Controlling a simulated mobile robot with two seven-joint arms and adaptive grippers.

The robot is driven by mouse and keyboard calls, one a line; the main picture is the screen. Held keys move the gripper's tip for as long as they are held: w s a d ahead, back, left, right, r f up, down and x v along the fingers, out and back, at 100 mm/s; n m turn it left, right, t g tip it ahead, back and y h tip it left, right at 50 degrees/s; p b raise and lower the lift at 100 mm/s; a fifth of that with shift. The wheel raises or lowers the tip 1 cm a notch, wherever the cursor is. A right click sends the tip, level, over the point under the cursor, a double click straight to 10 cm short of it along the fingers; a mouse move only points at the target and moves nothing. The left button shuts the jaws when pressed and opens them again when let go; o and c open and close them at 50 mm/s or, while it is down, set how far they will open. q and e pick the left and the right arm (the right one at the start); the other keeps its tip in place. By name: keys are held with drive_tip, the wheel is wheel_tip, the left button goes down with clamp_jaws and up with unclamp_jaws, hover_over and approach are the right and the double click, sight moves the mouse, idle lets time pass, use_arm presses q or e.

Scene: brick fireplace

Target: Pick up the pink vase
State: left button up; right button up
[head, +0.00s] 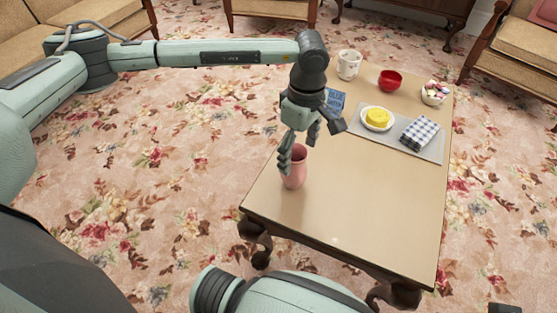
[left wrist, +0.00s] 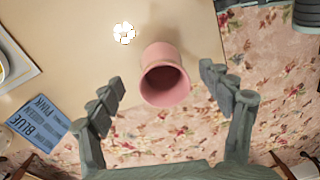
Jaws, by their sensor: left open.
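The pink vase (head: 295,168) stands upright near the left edge of the table, its open mouth facing up. It also shows in the left wrist view (left wrist: 166,84), between the two finger tips with a gap on either side. My left gripper (head: 299,147) is open and reaches down over the vase from above. One finger overlaps the vase's left side in the head view. In the left wrist view my left gripper (left wrist: 162,79) holds nothing. My right gripper is not in view.
The tan table (head: 350,210) is bare at its near end. Farther back are a grey mat (head: 430,154), a yellow item on a plate (head: 376,117), a checked cloth (head: 420,132), a red bowl (head: 390,80), a white mug (head: 349,64) and a blue book (left wrist: 36,124).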

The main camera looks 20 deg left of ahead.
sight(294, 173)
use_arm(q)
drive_tip(key=shift+a+f, duration=0.1)
drive_tip(key=shift+a, duration=0.05)
drive_tip(key=shift+a+f, duration=0.1)
drive_tip(key=shift+f, duration=0.15)
wheel_tip(294, 173, down, 6)
drive_tip(key=shift+s+a+f, duration=0.1)
drive_tip(key=shift+s+f, duration=0.05)
drive_tip(key=shift+f, duration=0.45)
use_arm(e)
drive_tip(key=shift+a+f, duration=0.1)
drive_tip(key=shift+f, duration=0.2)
use_arm(q)
drive_tip(key=shift+c, duration=0.2)
drive_tip(key=c, duration=1.4)
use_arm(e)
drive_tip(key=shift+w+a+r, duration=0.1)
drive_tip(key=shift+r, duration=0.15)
use_arm(q)
drive_tip(key=shift+r, duration=0.1)
